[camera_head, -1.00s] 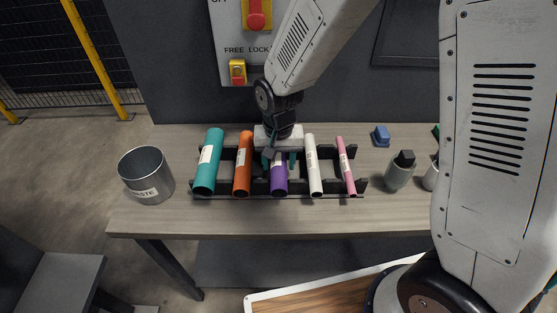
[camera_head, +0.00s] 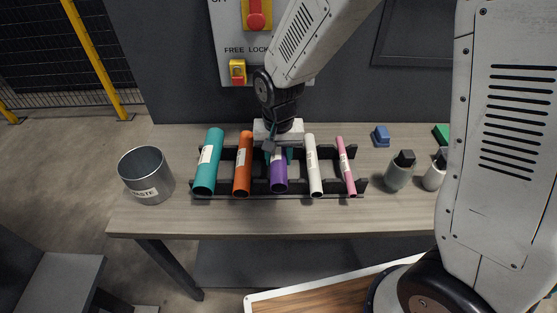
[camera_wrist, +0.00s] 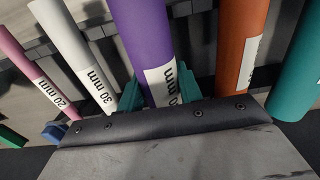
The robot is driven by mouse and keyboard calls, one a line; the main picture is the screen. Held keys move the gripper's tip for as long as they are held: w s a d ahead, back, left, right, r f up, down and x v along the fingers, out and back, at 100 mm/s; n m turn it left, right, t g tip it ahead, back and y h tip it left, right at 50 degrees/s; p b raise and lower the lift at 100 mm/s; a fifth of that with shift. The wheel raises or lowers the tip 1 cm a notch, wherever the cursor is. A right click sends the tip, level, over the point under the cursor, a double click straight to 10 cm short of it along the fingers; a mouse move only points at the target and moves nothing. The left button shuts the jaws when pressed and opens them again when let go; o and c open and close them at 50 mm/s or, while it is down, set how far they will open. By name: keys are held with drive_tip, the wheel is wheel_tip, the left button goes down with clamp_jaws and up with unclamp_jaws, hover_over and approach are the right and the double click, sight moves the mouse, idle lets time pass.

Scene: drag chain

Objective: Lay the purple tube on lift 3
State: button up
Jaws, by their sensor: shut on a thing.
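The purple tube (camera_head: 279,174) lies in the middle of a black rack, between the orange and white tubes. It also shows in the wrist view (camera_wrist: 147,35), with a white label partly hidden by my gripper. My gripper (camera_head: 279,154) points down over the tube's far half. Its teal fingers are on both sides of the tube and shut on it, as the wrist view (camera_wrist: 160,90) shows. In the head view the tube is still at about the height of the neighbouring tubes. No thing marked lift 3 can be made out.
The rack (camera_head: 212,196) also holds a teal tube (camera_head: 208,162), an orange tube (camera_head: 243,164), a white tube (camera_head: 314,166) and a pink tube (camera_head: 346,166). A waste bin (camera_head: 147,176) stands left. Grey bottles (camera_head: 398,172) and a blue object (camera_head: 381,136) stand right. The table's front strip is clear.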

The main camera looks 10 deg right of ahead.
sight(278, 150)
drive_tip(key=shift+r, duration=2)
